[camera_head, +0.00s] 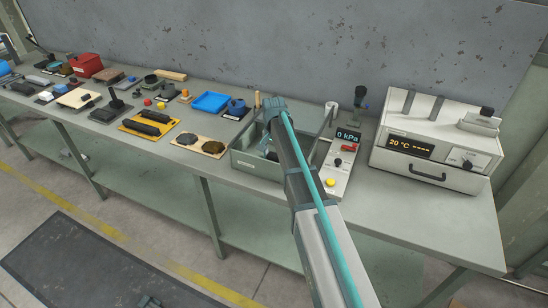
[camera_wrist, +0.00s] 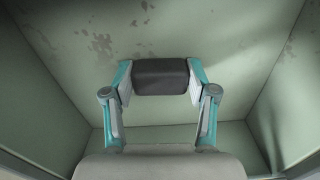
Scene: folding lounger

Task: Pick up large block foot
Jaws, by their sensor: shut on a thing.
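In the wrist view a dark grey block with a rounded face, which I take as the large block foot (camera_wrist: 160,72), sits between the two pads of my gripper (camera_wrist: 158,88). The teal and grey fingers press on its left and right ends, so my gripper is shut on it. Pale green, stained walls surround it, and they look like the inside of the green open box (camera_head: 252,166) on the bench. In the head view my arm reaches over that box and hides much of its inside. I cannot tell whether the block touches the box floor or wall.
Right of the box stand a panel reading 0 kPa (camera_head: 347,135) and a white heater unit (camera_head: 425,140). To the left are a tan board with two dark discs (camera_head: 191,153), a yellow tray (camera_head: 128,127), a blue tray (camera_head: 210,102) and a red bin (camera_head: 87,64).

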